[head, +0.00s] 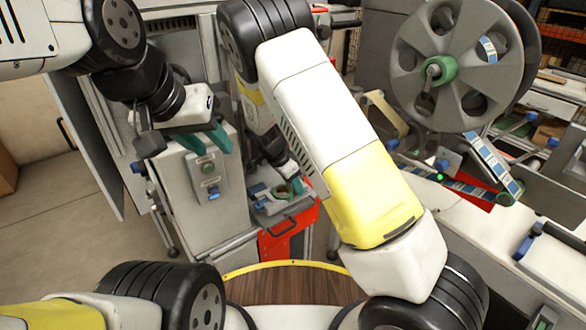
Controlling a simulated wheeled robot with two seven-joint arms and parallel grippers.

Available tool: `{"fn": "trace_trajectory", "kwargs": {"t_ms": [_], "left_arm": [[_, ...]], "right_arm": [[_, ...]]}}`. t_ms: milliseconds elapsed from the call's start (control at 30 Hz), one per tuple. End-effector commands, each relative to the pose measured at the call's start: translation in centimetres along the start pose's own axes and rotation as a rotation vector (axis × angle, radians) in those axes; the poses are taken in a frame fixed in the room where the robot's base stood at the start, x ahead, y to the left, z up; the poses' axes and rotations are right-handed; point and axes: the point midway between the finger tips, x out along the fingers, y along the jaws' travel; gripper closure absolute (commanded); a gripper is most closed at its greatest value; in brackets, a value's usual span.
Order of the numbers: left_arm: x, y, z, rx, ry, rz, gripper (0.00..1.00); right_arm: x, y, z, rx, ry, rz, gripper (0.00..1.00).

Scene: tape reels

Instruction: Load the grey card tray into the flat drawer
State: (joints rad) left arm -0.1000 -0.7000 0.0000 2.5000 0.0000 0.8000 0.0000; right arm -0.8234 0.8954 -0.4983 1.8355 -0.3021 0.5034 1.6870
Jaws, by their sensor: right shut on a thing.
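My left gripper (203,139) has green fingers spread apart, empty, in front of a grey machine cabinet. My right gripper (288,188) reaches down at the centre, partly hidden behind my white and yellow arm link. It is shut on what looks like the grey card tray (270,209), a small grey piece with blue parts.
A large grey reel (455,65) stands at the upper right, beside a bench (480,235) with a tape track. Open floor (70,225) lies at the left.

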Motion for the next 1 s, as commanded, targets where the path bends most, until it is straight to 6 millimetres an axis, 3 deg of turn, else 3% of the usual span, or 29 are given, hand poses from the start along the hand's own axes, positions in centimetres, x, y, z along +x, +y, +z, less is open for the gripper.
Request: {"fn": "trace_trajectory", "kwargs": {"t_ms": [800, 833, 933, 1000], "left_arm": [[0.0, 0.0, 0.0, 0.0, 0.0, 0.0, 0.64], [0.0, 0.0, 0.0, 0.0, 0.0, 0.0, 0.64], [0.0, 0.0, 0.0, 0.0, 0.0, 0.0, 0.64], [0.0, 0.0, 0.0, 0.0, 0.0, 0.0, 0.64]], "right_arm": [[1.7, 0.0, 0.7, 0.0, 0.0, 0.0, 1.0], [1.7, 0.0, 0.7, 0.0, 0.0, 0.0, 0.52], [1.7, 0.1, 0.7, 0.0, 0.0, 0.0, 0.32], [1.7, 0.1, 0.7, 0.0, 0.0, 0.0, 0.28]]}}
